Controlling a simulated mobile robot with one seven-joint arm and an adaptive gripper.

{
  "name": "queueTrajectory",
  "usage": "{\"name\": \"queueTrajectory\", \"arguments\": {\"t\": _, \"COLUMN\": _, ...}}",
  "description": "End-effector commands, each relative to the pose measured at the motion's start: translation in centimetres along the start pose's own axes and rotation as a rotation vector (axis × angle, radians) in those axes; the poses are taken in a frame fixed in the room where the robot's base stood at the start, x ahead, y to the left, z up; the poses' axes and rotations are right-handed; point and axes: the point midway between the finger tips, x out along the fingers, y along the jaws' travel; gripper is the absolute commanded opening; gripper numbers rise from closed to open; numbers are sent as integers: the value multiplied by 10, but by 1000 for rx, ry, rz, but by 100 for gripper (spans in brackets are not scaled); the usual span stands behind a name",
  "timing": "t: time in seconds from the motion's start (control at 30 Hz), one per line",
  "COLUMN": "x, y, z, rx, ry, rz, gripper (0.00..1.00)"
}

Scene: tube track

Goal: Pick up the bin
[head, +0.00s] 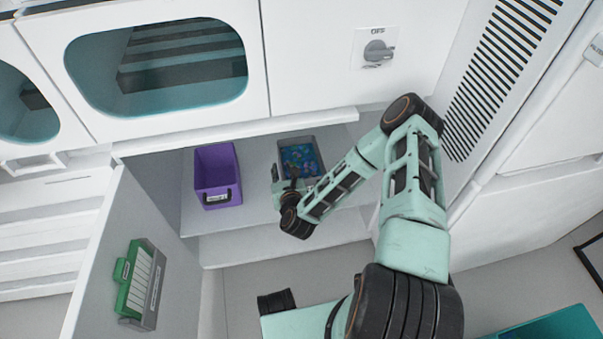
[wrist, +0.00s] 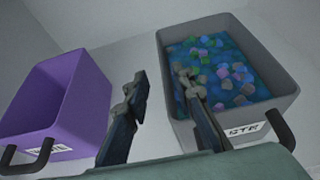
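A grey bin (head: 312,143) with small multicoloured pieces in it stands on the cabinet shelf. In the wrist view the grey bin (wrist: 262,112) is at the right, with a label and a dark handle on its front. A purple bin (head: 222,190) stands to its left on the same shelf and shows empty in the wrist view (wrist: 88,100). My gripper (wrist: 161,84) is open, its right finger over the grey bin's inside and its left finger in the gap between the bins. Its fingers span the grey bin's left wall in view; I cannot tell whether they touch it.
The shelf (head: 258,195) sits in an open cabinet under a white panel edge (head: 235,132). The open door (head: 107,275) at left carries a green-and-grey holder (head: 140,285). A vented wall (head: 500,60) stands at right. A teal container (head: 555,325) is at lower right.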

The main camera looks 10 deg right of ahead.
Motion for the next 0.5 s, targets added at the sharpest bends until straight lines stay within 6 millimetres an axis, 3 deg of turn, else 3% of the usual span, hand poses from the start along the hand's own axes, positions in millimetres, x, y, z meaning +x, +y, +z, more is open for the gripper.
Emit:
{"name": "queueTrajectory", "arguments": {"t": 0.3, "x": 44, "y": -2, "z": -1, "rx": -3, "ry": -2, "rz": 0, "gripper": 23}}
{"name": "queueTrajectory", "arguments": {"t": 0.5, "x": 50, "y": -2, "z": 0, "rx": -1, "ry": 0, "rz": 0, "gripper": 23}}
